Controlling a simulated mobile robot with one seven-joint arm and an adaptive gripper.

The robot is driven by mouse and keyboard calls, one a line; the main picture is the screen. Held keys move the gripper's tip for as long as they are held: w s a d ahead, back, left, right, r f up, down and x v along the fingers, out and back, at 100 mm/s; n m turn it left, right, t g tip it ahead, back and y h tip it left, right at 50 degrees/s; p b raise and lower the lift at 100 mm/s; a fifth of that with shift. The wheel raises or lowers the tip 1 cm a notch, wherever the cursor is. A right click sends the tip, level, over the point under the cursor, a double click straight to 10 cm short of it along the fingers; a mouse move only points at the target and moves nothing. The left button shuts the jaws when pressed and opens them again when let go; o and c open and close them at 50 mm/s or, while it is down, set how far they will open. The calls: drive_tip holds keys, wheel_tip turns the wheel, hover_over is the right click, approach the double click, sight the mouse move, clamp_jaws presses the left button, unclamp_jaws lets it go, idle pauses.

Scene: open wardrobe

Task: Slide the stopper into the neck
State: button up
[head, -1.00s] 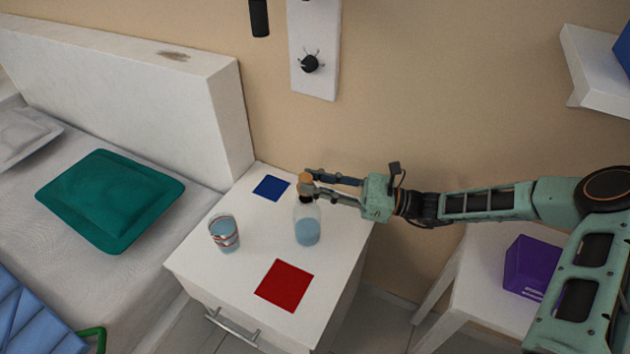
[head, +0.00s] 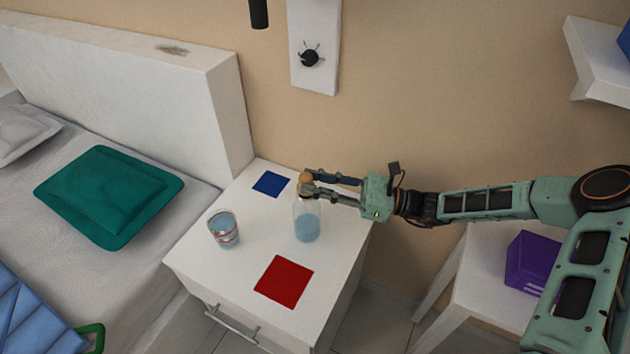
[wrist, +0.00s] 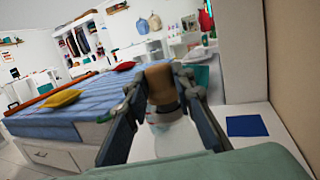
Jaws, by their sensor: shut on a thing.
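The tan cork stopper (head: 305,178) is between my gripper's fingertips (head: 309,183), which are shut on it. In the wrist view the stopper (wrist: 160,82) stands upright between the two fingers, in line with the clear bottle below. The bottle (head: 306,226) stands upright on the white nightstand, with blue liquid in its lower part. Its neck is mostly hidden by my fingers, so how deep the stopper sits in it cannot be told. The bottle's clear glass also shows below the stopper in the wrist view (wrist: 172,138).
The nightstand (head: 195,268) also holds a glass of blue liquid (head: 223,230), a blue square (head: 271,184) and a red square (head: 284,282). The bed's headboard (head: 215,110) rises at the left. A purple box (head: 525,262) is at the right.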

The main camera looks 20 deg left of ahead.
drive_tip(key=shift+f+b, duration=0.35)
drive_tip(key=shift+f, duration=0.3)
drive_tip(key=o, duration=1.1)
wheel_tip(320, 180, up, 10)
drive_tip(key=shift+f, duration=0.1)
